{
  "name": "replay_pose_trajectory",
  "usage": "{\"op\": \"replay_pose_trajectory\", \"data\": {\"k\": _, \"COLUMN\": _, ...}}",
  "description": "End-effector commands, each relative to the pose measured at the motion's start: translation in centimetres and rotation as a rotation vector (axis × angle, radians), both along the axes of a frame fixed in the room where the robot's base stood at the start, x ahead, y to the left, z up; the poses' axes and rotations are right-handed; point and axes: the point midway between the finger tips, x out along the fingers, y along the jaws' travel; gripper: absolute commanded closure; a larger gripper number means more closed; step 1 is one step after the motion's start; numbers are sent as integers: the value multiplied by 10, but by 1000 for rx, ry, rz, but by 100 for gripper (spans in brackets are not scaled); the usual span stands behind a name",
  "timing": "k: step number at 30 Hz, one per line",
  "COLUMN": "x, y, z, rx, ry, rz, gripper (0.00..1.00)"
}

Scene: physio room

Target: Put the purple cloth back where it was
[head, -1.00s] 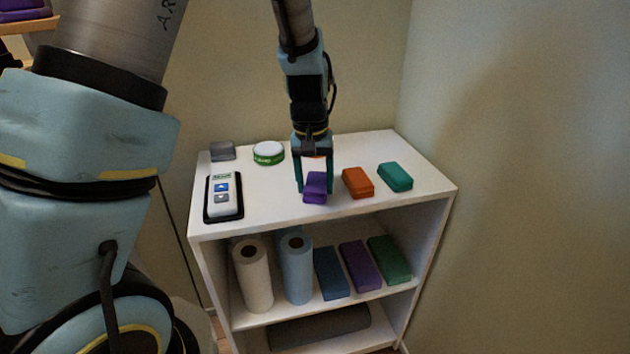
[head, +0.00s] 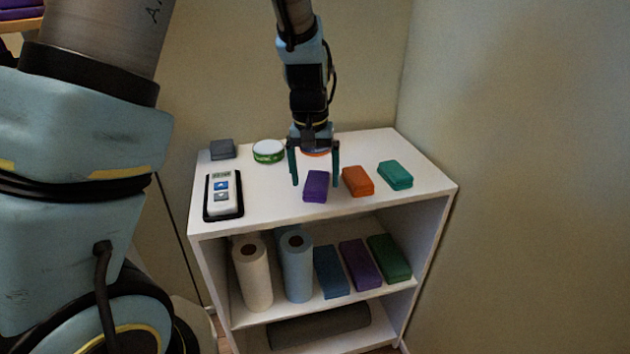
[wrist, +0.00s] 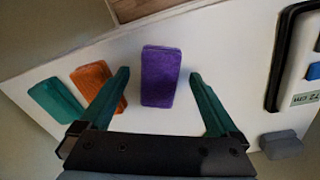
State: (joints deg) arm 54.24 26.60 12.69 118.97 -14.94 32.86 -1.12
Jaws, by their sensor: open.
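The purple cloth (head: 316,187) is a folded block lying flat on the white shelf top, left of the orange cloth. In the wrist view the purple cloth (wrist: 160,76) lies ahead of and between the fingertips, with clear space on both sides. My gripper (head: 315,181) is open, its two green fingers spread just behind and above the cloth. It also shows in the wrist view (wrist: 158,78), holding nothing.
Right of it lie an orange cloth (head: 357,181) and a teal cloth (head: 395,175). A device on a black tray (head: 222,195), a grey block (head: 222,149) and a green-white round tin (head: 268,151) stand left. Rolls and folded cloths (head: 361,265) fill the shelf below.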

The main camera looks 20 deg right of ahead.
Motion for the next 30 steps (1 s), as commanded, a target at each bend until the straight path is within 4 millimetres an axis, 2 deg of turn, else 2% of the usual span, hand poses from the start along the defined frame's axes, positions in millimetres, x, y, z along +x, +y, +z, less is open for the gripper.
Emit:
{"op": "replay_pose_trajectory", "data": {"k": 9, "x": 0, "y": 4, "z": 67, "rx": -4, "ry": -3, "rz": 0, "gripper": 4}}
{"op": "replay_pose_trajectory", "data": {"k": 15, "x": -1, "y": 6, "z": 95, "rx": -2, "ry": -1, "rz": 1, "gripper": 4}}
{"op": "replay_pose_trajectory", "data": {"k": 19, "x": -1, "y": 7, "z": 103, "rx": -1, "ry": -2, "rz": 0, "gripper": 4}}
{"op": "replay_pose_trajectory", "data": {"k": 25, "x": 1, "y": 11, "z": 104, "rx": 0, "ry": -1, "rz": 8, "gripper": 4}}
{"op": "replay_pose_trajectory", "data": {"k": 28, "x": 7, "y": 32, "z": 100, "rx": -1, "ry": -4, "rz": 39, "gripper": 4}}
{"op": "replay_pose_trajectory", "data": {"k": 30, "x": 14, "y": 60, "z": 94, "rx": -2, "ry": -10, "rz": 82, "gripper": 4}}
